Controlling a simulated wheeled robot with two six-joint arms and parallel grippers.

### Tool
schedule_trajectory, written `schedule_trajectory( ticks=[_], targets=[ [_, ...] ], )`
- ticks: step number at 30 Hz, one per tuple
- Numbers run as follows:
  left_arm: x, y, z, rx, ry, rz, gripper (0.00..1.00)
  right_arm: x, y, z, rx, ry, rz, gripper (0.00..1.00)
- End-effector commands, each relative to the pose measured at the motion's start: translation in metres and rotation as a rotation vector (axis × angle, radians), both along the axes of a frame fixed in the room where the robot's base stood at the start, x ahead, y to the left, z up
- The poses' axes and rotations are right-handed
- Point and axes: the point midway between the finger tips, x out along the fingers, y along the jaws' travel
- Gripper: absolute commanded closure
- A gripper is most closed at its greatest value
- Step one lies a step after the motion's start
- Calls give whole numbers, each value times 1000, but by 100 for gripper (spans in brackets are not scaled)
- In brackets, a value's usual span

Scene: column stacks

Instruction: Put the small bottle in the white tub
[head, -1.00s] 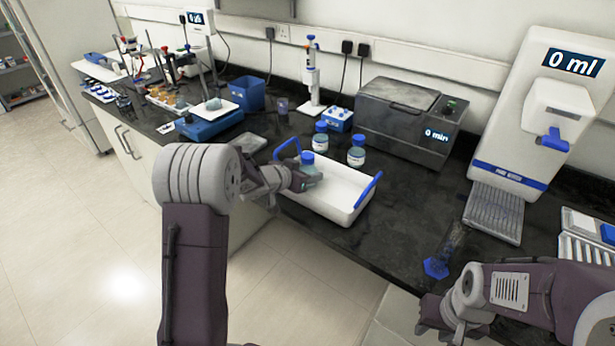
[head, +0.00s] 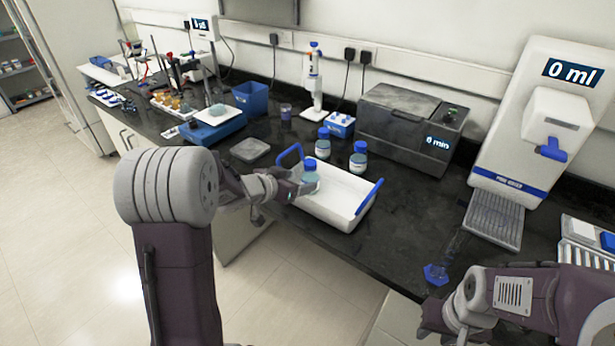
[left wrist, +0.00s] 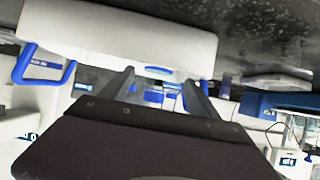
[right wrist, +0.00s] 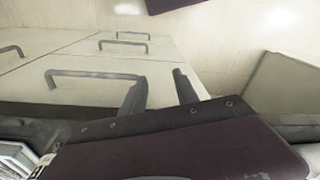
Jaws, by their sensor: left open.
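The small bottle (head: 310,178), with a blue cap and pale bluish contents, stands upright at the left end of the white tub (head: 343,218). My left gripper (head: 303,189) is open at the bottle's near left side, at the tub's left end. I cannot tell whether its fingers still touch the bottle. The left wrist view shows the fingers (left wrist: 158,90) apart, with the tub's white wall (left wrist: 120,38) and blue handle (left wrist: 40,68) beyond. My right gripper (right wrist: 160,88) is open and empty, near cabinet fronts.
Two similar blue-capped bottles (head: 358,158) (head: 323,144) stand behind the tub. A grey heating box (head: 405,125) and a water dispenser (head: 545,110) stand further right. A clear cylinder with a blue base (head: 436,273) stands near my right arm. A grey slab (head: 250,150) lies left of the tub.

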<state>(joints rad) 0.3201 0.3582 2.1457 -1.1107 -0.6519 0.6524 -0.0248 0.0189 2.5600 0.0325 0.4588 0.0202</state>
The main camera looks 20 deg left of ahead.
Motion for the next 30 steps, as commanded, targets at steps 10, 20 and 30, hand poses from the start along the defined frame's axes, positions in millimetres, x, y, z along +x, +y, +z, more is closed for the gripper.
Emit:
schedule_trajectory(
  ticks=[10,20,30],
  targets=[
    [-42,15,25,-1,0,0,29,0,0,14,0,0,0,64],
    [-45,23,13,52,48,93,29,0,0,14,0,0,0,64],
    [-222,-10,-88,172,801,359,29,0,0,14,0,0,0,64]
  ],
)
